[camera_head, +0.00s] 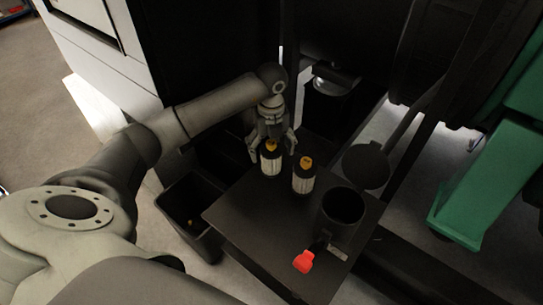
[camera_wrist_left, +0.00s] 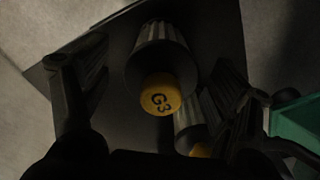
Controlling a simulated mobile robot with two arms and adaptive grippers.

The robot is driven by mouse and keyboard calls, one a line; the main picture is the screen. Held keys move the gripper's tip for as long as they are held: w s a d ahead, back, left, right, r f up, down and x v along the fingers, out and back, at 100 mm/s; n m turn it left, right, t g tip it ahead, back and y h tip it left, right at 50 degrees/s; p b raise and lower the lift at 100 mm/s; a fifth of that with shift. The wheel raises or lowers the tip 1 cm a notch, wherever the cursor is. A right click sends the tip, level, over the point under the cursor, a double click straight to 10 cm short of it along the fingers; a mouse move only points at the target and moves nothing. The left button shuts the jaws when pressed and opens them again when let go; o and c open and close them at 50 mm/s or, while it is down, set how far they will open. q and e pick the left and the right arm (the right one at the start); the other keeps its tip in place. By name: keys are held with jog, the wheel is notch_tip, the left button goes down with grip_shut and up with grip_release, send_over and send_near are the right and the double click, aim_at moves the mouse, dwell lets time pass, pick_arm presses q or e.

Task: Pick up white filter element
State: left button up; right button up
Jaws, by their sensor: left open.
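Two white filter elements with dark bands and yellow caps stand upright on a dark table (camera_head: 245,215). The left one (camera_head: 270,165) is below and between the fingers of my left gripper (camera_head: 271,146), which is open. The right one (camera_head: 303,182) stands close beside it. In the left wrist view, a pleated element (camera_wrist_left: 160,48) with a yellow cap (camera_wrist_left: 160,95) marked "G3" lies between the spread fingers. The second element (camera_wrist_left: 190,130) shows partly beside the right finger. I cannot tell whether the fingers touch either element. My right gripper is not in view.
A dark round housing (camera_head: 342,208) with its lid (camera_head: 366,166) swung open stands on the table's right. A red piece (camera_head: 303,262) is near the front edge. A black bin (camera_head: 190,210) stands left of the table. A green frame (camera_head: 485,180) is at right.

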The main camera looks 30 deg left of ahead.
pick_arm(q)
jog(key=shift+f, duration=0.9)
jog(key=shift+c, duration=0.4)
jog(key=c, duration=1.1)
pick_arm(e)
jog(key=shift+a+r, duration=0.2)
pick_arm(q)
jog(key=shift+o, duration=0.2)
